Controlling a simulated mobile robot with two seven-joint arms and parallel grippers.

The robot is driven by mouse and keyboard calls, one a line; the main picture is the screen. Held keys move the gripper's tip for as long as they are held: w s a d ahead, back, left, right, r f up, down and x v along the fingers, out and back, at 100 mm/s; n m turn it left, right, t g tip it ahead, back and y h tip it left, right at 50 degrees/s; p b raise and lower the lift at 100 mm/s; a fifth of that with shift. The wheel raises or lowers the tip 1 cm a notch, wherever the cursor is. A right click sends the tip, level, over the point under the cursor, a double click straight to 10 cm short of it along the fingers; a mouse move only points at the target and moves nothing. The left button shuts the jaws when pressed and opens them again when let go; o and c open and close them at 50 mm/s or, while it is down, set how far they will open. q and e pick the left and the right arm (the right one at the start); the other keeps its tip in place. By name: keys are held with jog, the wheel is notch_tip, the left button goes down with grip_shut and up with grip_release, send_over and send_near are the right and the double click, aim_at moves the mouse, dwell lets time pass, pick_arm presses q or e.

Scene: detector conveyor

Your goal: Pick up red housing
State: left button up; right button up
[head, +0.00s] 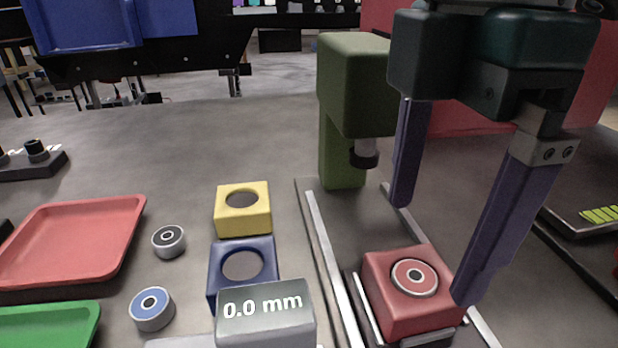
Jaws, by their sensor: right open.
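The red housing (383,301) is a red block at the lower right, seated on a fixture between pale rails. A round bearing-like part with a red face (414,278) sits in its top. My right gripper (435,250) is open above the housing. One finger ends near the housing's right side and the other hangs farther back, above and behind it. I cannot tell whether the near finger touches the housing. My left gripper is not in view.
A green press (345,130) stands behind the housing. Yellow (243,222) and blue (228,287) housings lie left, beside a grey 0.0 mm display (265,328). Loose bearings (168,241) (152,309) sit near a red tray (70,240) and a green tray (50,325).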

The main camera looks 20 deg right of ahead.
aim_at(415, 275)
notch_tip(415, 275, down, 6)
jog(key=shift+r+b, duration=0.1)
jog(key=shift+b, duration=0.65)
grip_shut()
dwell(0.3)
